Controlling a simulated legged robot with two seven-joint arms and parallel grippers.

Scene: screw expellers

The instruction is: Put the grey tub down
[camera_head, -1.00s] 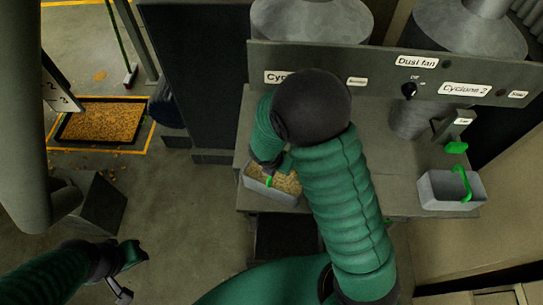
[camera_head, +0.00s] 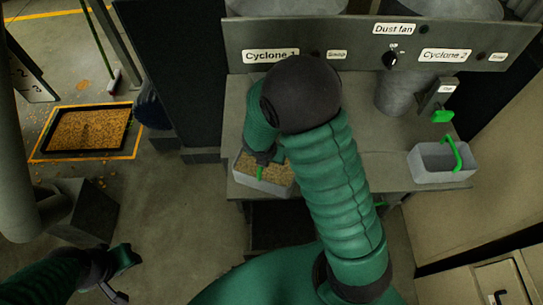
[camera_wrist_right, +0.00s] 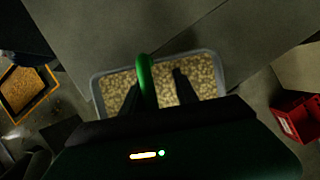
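A grey tub (camera_head: 264,184) full of tan pellets sits at the front edge of the bench under the "Cyclone 1" label. Its green handle (camera_wrist_right: 147,80) rises over the pellets. My right gripper (camera_wrist_right: 158,92) is over the tub, its two dark fingers apart with the handle between them, nearer the left finger. A gap shows between the handle and the right finger. My left gripper (camera_head: 121,277) is open and empty at lower left, far from the tub.
A second grey tub (camera_head: 439,175) with a green handle stands empty on the bench at right. The bench top (camera_head: 385,165) between the tubs is partly clear. A floor tray (camera_head: 88,131) of tan pellets lies at left. A red box (camera_wrist_right: 298,116) shows in the wrist view.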

